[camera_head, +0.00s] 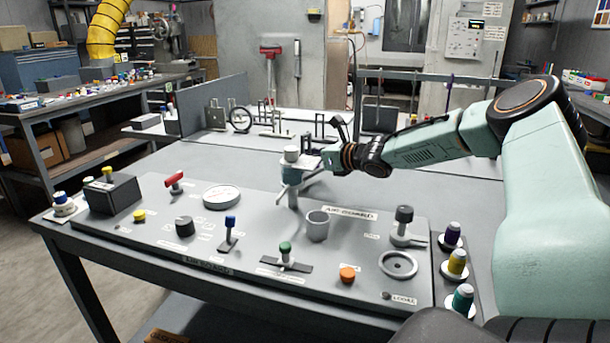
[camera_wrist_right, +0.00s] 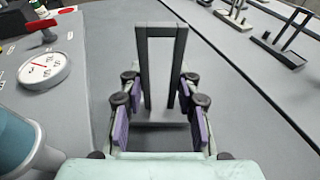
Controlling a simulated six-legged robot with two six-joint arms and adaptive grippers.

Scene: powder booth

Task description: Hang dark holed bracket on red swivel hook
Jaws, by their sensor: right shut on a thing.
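In the right wrist view a dark grey bracket (camera_wrist_right: 161,29), a rectangular frame with a tall open hole, stands out between the jaws. My right gripper (camera_wrist_right: 159,82) is shut on its near end, purple pads on either side. In the head view my right arm reaches in from the right to above the panel; its gripper is small there and the bracket cannot be made out. A red bar on a short post (camera_head: 174,178), left on the panel, may be the swivel hook; its hook shape is not clear. My left gripper is not in view.
The grey panel (camera_head: 150,228) carries a round dial (camera_head: 221,196), a grey cup (camera_head: 317,226) and several coloured knobs. A pale-topped cylinder (camera_head: 291,153) stands by my right wrist. Several dark stands are on the back table. The grey surface behind the panel is largely clear.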

